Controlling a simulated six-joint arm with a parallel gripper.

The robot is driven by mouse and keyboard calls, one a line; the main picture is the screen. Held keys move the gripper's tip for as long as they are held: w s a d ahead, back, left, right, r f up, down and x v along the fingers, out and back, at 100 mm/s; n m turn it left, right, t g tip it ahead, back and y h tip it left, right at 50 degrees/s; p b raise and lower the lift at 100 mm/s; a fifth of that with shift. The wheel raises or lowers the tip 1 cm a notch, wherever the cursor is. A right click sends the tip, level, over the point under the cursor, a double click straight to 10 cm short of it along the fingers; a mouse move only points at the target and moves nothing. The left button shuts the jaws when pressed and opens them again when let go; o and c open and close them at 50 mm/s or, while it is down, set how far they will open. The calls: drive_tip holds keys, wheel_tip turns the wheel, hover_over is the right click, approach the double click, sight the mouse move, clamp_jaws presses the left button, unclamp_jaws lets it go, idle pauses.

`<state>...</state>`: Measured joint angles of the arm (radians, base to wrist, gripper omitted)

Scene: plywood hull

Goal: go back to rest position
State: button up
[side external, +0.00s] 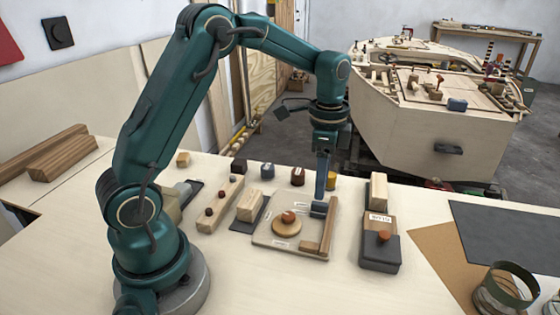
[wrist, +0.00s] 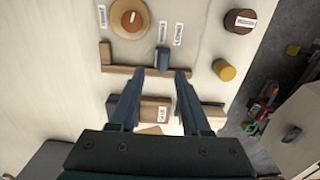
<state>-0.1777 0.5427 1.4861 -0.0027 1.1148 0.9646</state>
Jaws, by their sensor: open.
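My gripper (side external: 325,192) hangs down over the table, above the right side of a wooden board (side external: 275,243). The board carries a round knob (side external: 286,223) with an orange-brown top and a dark blue block (side external: 319,209) at its far right corner. In the wrist view my gripper (wrist: 160,75) has its two dark fingers apart, with nothing between them. The dark blue block (wrist: 163,59) shows just ahead of the fingertips in that view. Whether a fingertip touches the block cannot be told.
A glass jar (side external: 503,290) is at front right. The plywood hull (side external: 430,125) stands beyond the table. The front table area is clear.

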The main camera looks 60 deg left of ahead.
drive_tip(key=shift+w+d+r, duration=0.1)
drive_tip(key=shift+r, duration=0.25)
drive_tip(key=s+d+r+n+t, duration=0.1)
drive_tip(key=s+d+r+t, duration=0.15)
drive_tip(key=r, duration=0.25)
drive_tip(key=s+d+r+t, duration=0.1)
drive_tip(key=s+r, duration=0.3)
drive_tip(key=r, duration=0.1)
drive_tip(key=s+d+f+n+t, duration=0.2)
drive_tip(key=s+f+n, duration=0.1)
drive_tip(key=s+n, duration=0.5)
drive_tip(key=shift+s, duration=1.1)
